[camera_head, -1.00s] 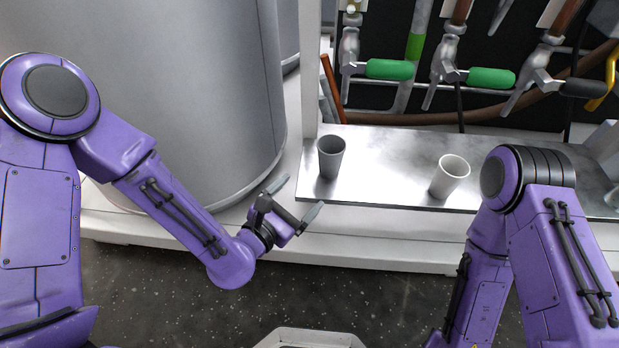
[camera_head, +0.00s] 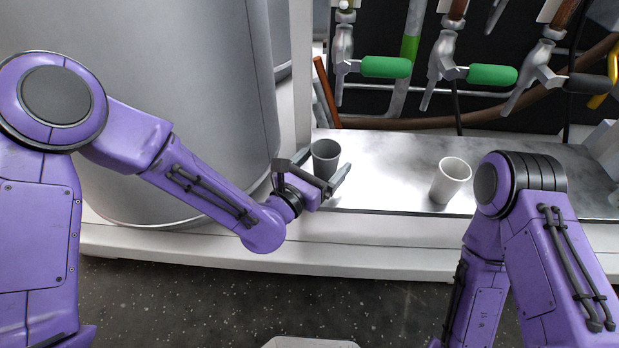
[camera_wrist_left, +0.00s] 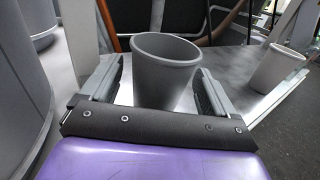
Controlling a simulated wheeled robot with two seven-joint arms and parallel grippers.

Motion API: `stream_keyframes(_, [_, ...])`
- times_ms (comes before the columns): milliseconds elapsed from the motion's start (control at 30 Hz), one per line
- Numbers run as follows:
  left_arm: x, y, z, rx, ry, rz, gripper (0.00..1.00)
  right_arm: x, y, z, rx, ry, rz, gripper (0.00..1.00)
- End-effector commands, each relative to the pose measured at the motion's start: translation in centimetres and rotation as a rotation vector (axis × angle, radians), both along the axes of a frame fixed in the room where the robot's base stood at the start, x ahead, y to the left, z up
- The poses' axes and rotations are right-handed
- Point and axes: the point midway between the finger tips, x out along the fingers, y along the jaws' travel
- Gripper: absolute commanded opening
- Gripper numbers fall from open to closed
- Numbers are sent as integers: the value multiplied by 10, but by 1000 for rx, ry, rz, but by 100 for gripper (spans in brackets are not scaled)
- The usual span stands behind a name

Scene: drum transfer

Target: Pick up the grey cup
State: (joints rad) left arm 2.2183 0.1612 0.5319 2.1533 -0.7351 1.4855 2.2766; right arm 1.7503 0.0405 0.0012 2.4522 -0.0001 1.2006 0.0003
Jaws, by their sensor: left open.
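The grey cup (camera_head: 325,157) stands upright at the left end of the metal shelf. My left gripper (camera_head: 322,172) is open, with one finger on each side of the cup. In the left wrist view the grey cup (camera_wrist_left: 164,72) sits between the two open fingers (camera_wrist_left: 160,85), and its rim rises above them. I cannot tell whether either finger touches it. My right gripper is out of view; only the right arm shows.
A white cup (camera_head: 451,180) stands on the shelf (camera_head: 388,176) to the right. A large grey drum (camera_head: 170,110) is close on the left. Taps with green handles (camera_head: 385,67) hang above the shelf.

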Motion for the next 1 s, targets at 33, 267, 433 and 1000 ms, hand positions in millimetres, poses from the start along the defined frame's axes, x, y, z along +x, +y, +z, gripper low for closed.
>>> stream_keyframes(33, [6,-4,-1,2,-2,-1,89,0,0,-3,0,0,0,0])
stream_keyframes(267, [22,-14,-1,1,0,-1,89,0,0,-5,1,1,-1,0])
stream_keyframes(433, [24,-15,0,1,1,0,89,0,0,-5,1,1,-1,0])
stream_keyframes(1000, [22,-12,0,1,1,-2,34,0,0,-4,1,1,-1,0])
